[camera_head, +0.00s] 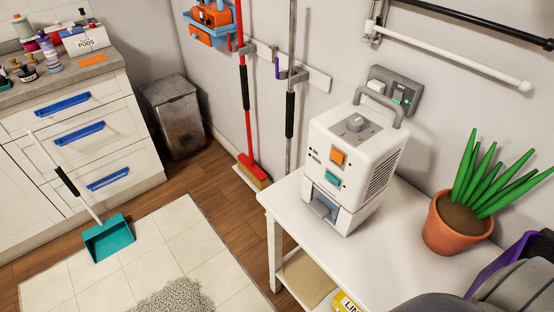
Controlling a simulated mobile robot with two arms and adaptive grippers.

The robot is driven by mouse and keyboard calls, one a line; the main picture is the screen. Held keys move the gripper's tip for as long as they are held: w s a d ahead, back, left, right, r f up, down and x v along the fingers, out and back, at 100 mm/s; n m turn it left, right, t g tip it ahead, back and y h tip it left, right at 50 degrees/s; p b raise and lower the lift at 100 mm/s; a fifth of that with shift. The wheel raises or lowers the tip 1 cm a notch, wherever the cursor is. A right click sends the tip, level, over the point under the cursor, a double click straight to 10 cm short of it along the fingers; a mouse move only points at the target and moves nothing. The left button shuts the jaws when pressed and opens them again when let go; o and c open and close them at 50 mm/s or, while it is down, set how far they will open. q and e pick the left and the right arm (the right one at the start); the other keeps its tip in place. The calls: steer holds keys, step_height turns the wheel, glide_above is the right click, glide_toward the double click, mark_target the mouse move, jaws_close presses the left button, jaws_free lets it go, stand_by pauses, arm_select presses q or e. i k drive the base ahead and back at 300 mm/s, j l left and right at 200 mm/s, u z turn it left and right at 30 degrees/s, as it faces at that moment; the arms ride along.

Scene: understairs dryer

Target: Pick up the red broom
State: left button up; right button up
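The red broom (252,166) stands nearly upright against the wall, left of the white table. Its red handle has a black grip, and its red head with tan bristles is down at the floor by the baseboard. The handle passes a clip of the wall rack (318,79), and its top runs up out of the picture. Neither of my grippers shows in the head view.
A grey pole (292,50) with a black grip hangs right of the broom. The white table (385,262) bears a white machine (372,150) and a potted plant (458,222). A teal dustpan (108,238) stands left, and a metal bin (172,110) behind. Wooden floor before the broom is clear.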

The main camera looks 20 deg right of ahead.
mark_target(246, 164)
steer(key=i+j+z, duration=0.4)
steer(key=i+j, duration=0.2)
steer(key=i+j+z, duration=0.35)
steer(key=i+j, duration=0.2)
steer(key=j, duration=0.2)
